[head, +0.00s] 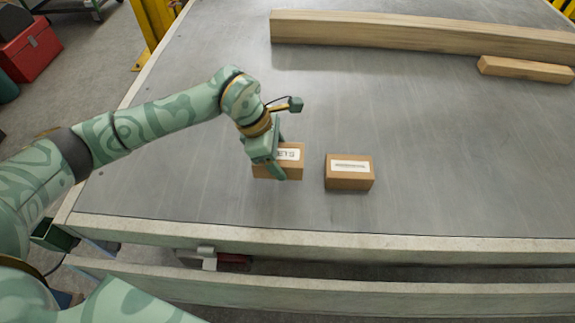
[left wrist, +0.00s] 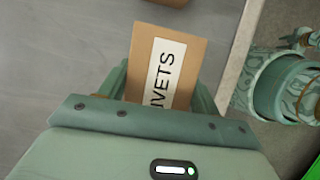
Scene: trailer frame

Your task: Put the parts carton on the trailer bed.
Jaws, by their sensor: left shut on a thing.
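A brown cardboard carton (head: 295,167) with a white label is in my left gripper (head: 269,165), over the grey trailer bed (head: 420,125) near its front edge. My left gripper is shut on it, with a finger on either side. In the left wrist view the carton (left wrist: 190,48) shows a label reading "IVETS", its start hidden by the gripper. I cannot tell whether its underside touches the bed. A second brown carton (head: 349,183) with a white label sits on the bed just to the right, apart from the held one. My right gripper is not in view.
A long wooden beam (head: 400,34) lies across the back of the bed, with a shorter wood block (head: 526,69) in front of it at right. A pale rail (head: 400,240) edges the front. The bed's middle and right are clear. A red toolbox (head: 30,50) stands on the floor at left.

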